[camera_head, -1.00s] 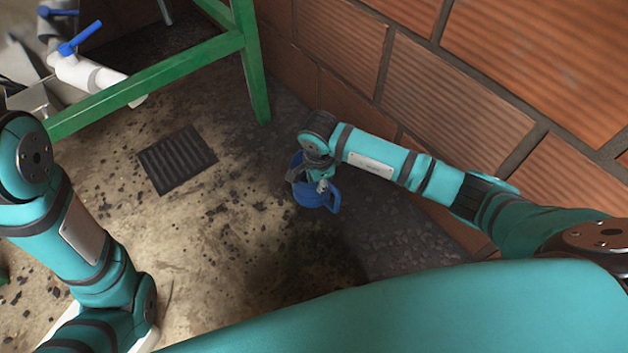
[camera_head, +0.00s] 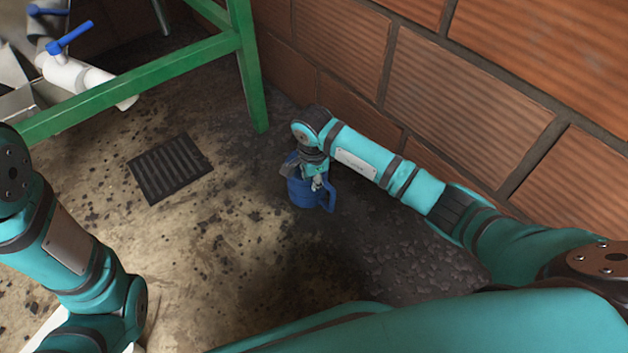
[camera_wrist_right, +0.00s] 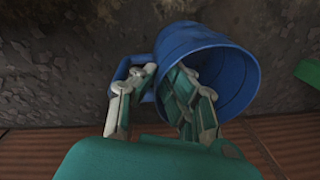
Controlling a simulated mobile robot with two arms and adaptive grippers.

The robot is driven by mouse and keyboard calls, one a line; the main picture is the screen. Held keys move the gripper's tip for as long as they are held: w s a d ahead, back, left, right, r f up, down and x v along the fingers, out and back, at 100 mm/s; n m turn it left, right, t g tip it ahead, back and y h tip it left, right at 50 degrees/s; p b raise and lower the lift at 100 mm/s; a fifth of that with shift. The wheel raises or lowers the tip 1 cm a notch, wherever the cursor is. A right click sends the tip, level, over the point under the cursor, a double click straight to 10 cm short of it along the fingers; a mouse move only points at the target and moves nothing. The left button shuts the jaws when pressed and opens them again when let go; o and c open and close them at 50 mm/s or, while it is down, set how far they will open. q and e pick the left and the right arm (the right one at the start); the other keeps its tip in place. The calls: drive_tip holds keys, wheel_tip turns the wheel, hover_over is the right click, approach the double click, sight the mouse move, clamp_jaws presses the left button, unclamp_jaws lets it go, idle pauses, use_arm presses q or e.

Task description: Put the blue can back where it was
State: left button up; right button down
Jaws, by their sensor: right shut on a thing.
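The blue can (camera_head: 308,194) has a handle and is near the foot of the brick wall in the head view. My right gripper (camera_head: 313,178) is shut on it from above. In the right wrist view, the blue can (camera_wrist_right: 196,42) shows its open mouth, and the right gripper (camera_wrist_right: 160,88) has one finger inside the mouth and the other outside, by the handle. I cannot tell whether the can's base touches the floor. My left arm shows at the left edge of the head view, but its gripper is not visible.
A brick wall (camera_head: 460,100) stands close behind and right of my right arm. A green metal frame (camera_head: 246,75) stands at upper left, with a white pipe and blue-handled valve (camera_head: 70,62). A dark drain grate (camera_head: 170,168) lies in the floor. Dirty floor (camera_head: 230,240) is clear in front.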

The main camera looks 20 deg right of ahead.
drive_tip(key=c, duration=1.9)
unclamp_jaws()
drive_tip(key=shift+f, duration=0.15)
drive_tip(key=o, duration=0.5)
drive_tip(key=shift+c, duration=0.2)
